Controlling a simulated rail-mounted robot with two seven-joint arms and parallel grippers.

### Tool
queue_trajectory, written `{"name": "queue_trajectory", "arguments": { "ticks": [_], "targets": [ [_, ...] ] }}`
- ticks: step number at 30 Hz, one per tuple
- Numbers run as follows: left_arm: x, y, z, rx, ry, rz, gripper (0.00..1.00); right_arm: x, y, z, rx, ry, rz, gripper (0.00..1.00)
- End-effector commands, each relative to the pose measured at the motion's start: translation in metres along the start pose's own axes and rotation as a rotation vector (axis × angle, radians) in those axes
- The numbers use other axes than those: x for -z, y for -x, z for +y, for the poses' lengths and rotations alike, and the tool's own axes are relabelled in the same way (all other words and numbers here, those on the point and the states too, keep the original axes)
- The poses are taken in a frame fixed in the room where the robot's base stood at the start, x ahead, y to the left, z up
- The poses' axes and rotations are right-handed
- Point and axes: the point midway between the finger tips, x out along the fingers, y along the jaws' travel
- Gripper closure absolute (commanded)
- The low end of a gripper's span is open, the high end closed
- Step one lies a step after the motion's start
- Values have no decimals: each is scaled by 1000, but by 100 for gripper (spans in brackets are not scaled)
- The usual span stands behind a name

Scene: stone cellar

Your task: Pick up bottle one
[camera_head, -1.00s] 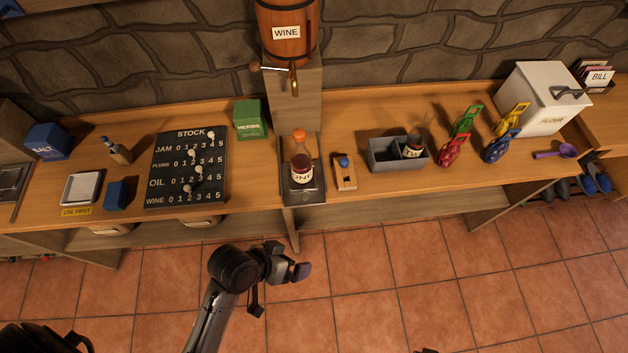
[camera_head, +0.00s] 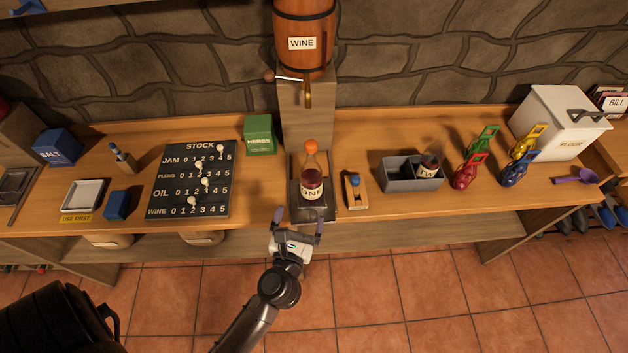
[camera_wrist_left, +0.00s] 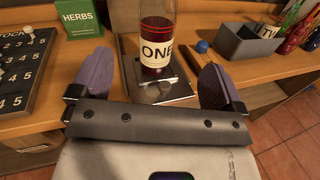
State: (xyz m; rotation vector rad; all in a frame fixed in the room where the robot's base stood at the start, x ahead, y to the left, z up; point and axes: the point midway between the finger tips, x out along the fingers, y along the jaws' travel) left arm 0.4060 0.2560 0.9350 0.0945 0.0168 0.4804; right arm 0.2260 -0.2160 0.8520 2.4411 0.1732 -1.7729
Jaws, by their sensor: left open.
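Bottle one (camera_head: 312,178) stands upright on a dark plate below the barrel, with an orange cap, dark red contents and a label reading ONE. It also shows in the left wrist view (camera_wrist_left: 157,40), its top cut off. My left gripper (camera_head: 298,220) is open at the shelf's front edge, just in front of the bottle. In the left wrist view its purple-grey fingers (camera_wrist_left: 155,85) stand apart on either side of the plate, with the bottle beyond and between them, not gripped. My right gripper is not in view.
A wooden block with a blue knob (camera_head: 356,190) stands close right of the plate (camera_head: 325,212). A grey bin (camera_head: 398,184) holds another bottle (camera_head: 430,165). The wine barrel's tap (camera_head: 308,95) hangs above and behind. The stock board (camera_head: 165,190) lies left.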

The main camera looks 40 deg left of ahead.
Motion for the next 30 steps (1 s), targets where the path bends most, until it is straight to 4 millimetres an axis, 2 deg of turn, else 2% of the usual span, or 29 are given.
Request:
{"name": "queue_trajectory", "arguments": {
  "ticks": [5,18,26,30],
  "targets": [
    [1,-6,4,-21,87,8,6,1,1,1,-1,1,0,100],
    [1,-73,4,-19,96,6,6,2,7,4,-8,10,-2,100],
    [1,-87,4,-20,95,6,6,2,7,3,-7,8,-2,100],
    [0,-101,4,-19,95,5,6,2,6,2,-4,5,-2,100]
  ]
}}
